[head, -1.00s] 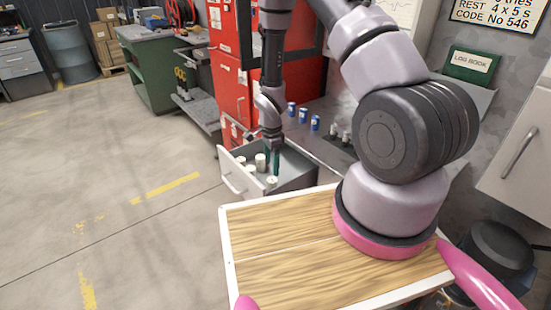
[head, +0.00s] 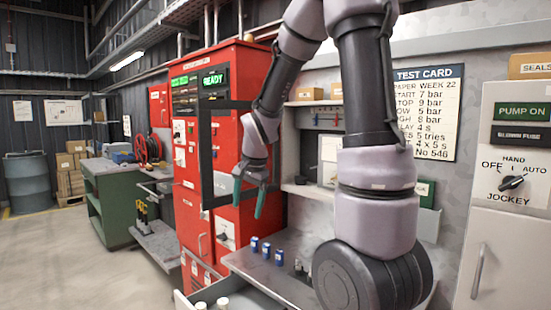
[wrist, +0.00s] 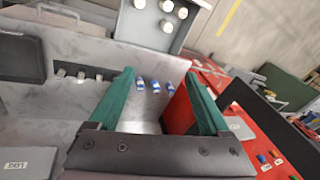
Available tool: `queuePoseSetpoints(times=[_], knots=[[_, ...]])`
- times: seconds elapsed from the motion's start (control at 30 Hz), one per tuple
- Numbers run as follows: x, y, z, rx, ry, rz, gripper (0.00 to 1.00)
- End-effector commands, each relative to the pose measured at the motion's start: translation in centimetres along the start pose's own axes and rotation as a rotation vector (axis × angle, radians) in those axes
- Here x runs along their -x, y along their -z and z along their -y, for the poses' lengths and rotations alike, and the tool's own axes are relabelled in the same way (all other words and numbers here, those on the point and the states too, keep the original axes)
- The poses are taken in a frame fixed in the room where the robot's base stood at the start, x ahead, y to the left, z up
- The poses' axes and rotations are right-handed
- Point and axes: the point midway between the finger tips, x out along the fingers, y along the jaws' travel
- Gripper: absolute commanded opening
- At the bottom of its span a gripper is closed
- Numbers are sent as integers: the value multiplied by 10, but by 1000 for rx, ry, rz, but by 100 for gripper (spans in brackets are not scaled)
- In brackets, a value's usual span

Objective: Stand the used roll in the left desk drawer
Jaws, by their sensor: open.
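The open left desk drawer (head: 183,303) shows only at the bottom edge of the head view. Two white rolls (head: 222,303) show in it there. The wrist view shows the grey drawer (wrist: 140,38) at the top, with several pale rolls (wrist: 166,25) standing in it, seen from above. I cannot tell which one is the used roll. My gripper (head: 249,197) has green fingers, is open and empty, and hangs in front of the red cabinet, above the desk. In the wrist view the fingers of my gripper (wrist: 160,73) are spread with nothing between them.
Three blue-and-white cylinders (head: 267,250) stand on the grey desk top (head: 255,275). A red control cabinet (head: 230,140) with an open dark-framed door (head: 207,160) stands close behind my gripper. A green bench (head: 112,200) is further left. Floor at lower left is clear.

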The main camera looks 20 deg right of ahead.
Motion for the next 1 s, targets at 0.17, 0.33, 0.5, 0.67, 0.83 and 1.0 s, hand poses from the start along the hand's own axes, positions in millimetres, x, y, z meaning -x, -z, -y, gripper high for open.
queuePoseSetpoints(times=[0.17,0.33,0.5,0.67,0.83,1.0], knots=[[84,-10,-20,148,95,-47,81],[147,-32,-48,300,176,-95,81],[188,-56,-74,432,239,-142,81],[204,-69,-88,505,269,-169,81],[207,-73,-91,525,275,-174,81],[207,-73,-91,524,275,-174,81]])
